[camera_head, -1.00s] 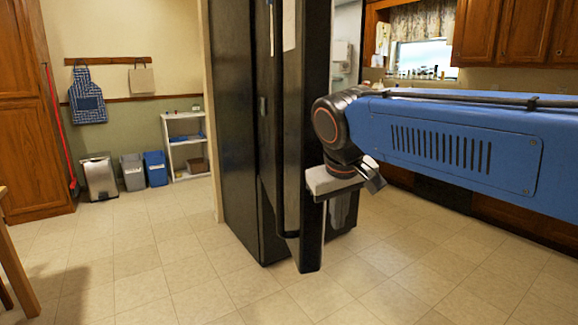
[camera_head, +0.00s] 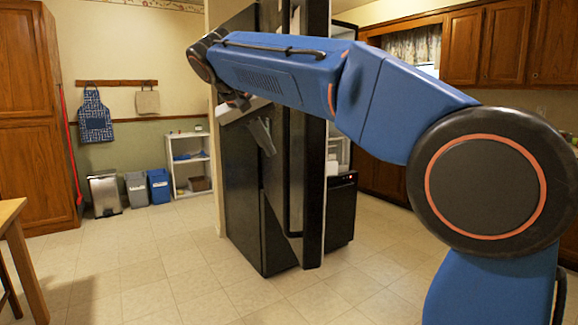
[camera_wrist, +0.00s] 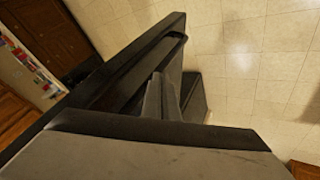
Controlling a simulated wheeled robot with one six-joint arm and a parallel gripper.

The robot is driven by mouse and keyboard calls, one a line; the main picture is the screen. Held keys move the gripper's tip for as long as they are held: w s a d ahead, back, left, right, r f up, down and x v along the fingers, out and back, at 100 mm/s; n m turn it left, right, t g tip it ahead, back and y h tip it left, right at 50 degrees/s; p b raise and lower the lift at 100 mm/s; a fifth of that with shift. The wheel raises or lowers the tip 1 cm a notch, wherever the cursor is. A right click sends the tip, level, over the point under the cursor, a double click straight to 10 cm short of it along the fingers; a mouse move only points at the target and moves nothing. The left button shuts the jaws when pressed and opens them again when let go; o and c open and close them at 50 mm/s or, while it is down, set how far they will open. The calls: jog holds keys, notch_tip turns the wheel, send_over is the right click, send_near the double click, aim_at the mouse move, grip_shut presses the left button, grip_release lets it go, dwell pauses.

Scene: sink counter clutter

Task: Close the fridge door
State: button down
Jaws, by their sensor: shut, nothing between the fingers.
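The black fridge (camera_head: 240,190) stands in the middle of the head view. Its tall black door (camera_head: 316,150) stands open and shows nearly edge-on. Part of a pale interior shows to the right of the door. My gripper (camera_head: 266,150) is shut and empty, pointing down in front of the fridge's dark face, left of the door edge. In the wrist view my gripper's fingers (camera_wrist: 160,95) are together beside a dark panel that seems to be part of the fridge. I cannot tell whether they touch it. My arm hides the upper part of the fridge and door.
Tiled floor (camera_head: 150,265) is clear in front of the fridge. A wooden table (camera_head: 12,215) stands at the left edge. Bins (camera_head: 135,188) and a white shelf (camera_head: 190,165) stand at the back left. Wooden cabinets (camera_head: 510,45) are at the right.

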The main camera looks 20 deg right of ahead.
send_near(302, 181)
notch_tip(302, 181, down, 3)
jog(key=w+a, duration=0.1)
jog(key=a, duration=0.1)
jog(key=shift+w+d+f, duration=0.1)
jog(key=shift+d, duration=0.9)
jog(key=shift+w+d+f, duration=0.1)
jog(key=shift+d, duration=0.85)
jog(key=shift+d, duration=0.1)
